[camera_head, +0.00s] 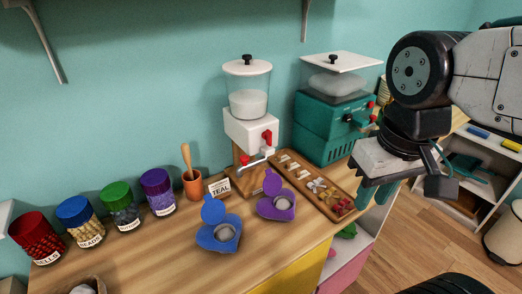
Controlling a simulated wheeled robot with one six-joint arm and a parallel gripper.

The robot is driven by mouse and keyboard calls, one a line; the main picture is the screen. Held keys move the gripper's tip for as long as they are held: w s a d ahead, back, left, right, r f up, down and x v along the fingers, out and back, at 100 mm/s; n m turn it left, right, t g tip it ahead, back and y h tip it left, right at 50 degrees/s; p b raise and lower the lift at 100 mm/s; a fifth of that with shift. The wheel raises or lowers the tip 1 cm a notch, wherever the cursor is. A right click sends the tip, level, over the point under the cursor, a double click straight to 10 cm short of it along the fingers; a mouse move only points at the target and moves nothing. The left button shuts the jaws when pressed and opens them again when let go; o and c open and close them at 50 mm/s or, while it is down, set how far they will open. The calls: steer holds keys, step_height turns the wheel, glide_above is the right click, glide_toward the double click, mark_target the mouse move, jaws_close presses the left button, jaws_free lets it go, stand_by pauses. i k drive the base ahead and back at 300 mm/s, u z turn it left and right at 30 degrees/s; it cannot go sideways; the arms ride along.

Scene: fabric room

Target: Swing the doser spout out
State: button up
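The doser (252,130) is a white box on a wooden stand with a clear hopper of white material and a white lid on top. A red lever (267,137) is on its front. Its metal spout (256,162), with a red part at one end, sits low at the front, above the purple heart-shaped case. My gripper (377,200) is at the right, well apart from the doser, over the counter's right edge. Its two fingers point down and look spread, with nothing seen between them.
A teal machine (322,130) with red knobs stands right of the doser. A wooden tray (313,184) of small pieces lies before it. The front counter (190,262) is clear.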

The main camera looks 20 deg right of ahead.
mark_target(246, 165)
steer(key=u, duration=1.3)
steer(key=k, duration=0.85)
steer(key=z, duration=0.7)
steer(key=i, duration=1)
